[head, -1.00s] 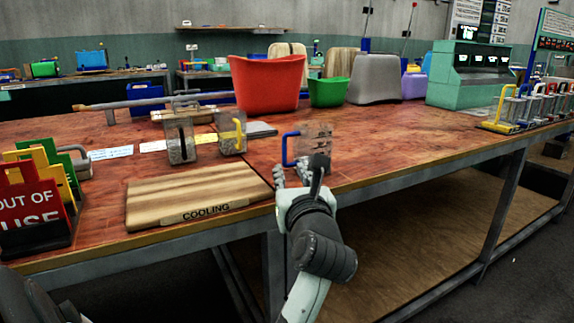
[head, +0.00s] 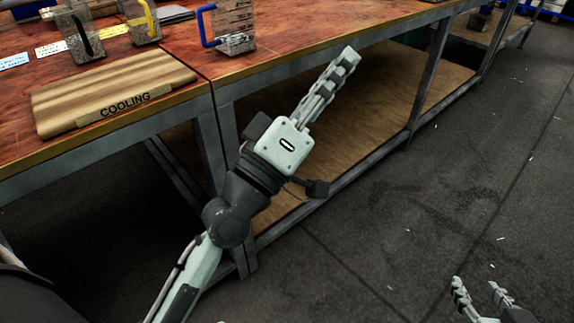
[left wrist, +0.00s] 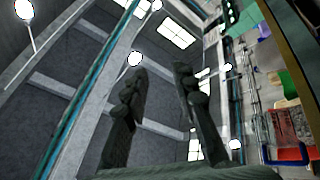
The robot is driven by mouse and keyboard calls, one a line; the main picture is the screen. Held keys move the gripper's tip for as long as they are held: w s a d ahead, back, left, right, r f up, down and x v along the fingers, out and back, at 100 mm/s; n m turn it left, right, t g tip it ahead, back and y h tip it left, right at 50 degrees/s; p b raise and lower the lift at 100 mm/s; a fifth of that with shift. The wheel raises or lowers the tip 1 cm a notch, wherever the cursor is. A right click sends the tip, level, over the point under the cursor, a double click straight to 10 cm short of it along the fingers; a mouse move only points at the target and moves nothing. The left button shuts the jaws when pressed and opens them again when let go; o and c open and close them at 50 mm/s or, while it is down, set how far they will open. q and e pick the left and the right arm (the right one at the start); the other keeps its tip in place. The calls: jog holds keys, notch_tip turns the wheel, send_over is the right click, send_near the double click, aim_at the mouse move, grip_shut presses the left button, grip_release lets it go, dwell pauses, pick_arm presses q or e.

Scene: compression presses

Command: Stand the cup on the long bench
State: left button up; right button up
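A wooden board marked COOLING (head: 110,88) lies on the bench's left part. Under the bench is a lower shelf (head: 380,90) between metal legs. The floor (head: 420,210) to the right is open.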

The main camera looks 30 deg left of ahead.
pick_arm(q)
notch_tip(320, 180, down, 17)
jog(key=s+d+m+g, duration=0.2)
jog(key=m+g, duration=0.5)
jog(key=m, duration=0.1)
jog(key=s+a+f+m+g+y, duration=0.1)
jog(key=s+a+f+g+y, duration=0.1)
jog(key=f, duration=0.3)
jog(key=s+a+f+m+g+y, duration=0.1)
jog(key=s+a+f+g+y, duration=0.1)
jog(key=a+f, duration=0.2)
jog(key=shift+s+f+g+y, duration=0.15)
jog(key=shift+f+g+y, duration=0.15)
jog(key=shift+f, duration=0.6)
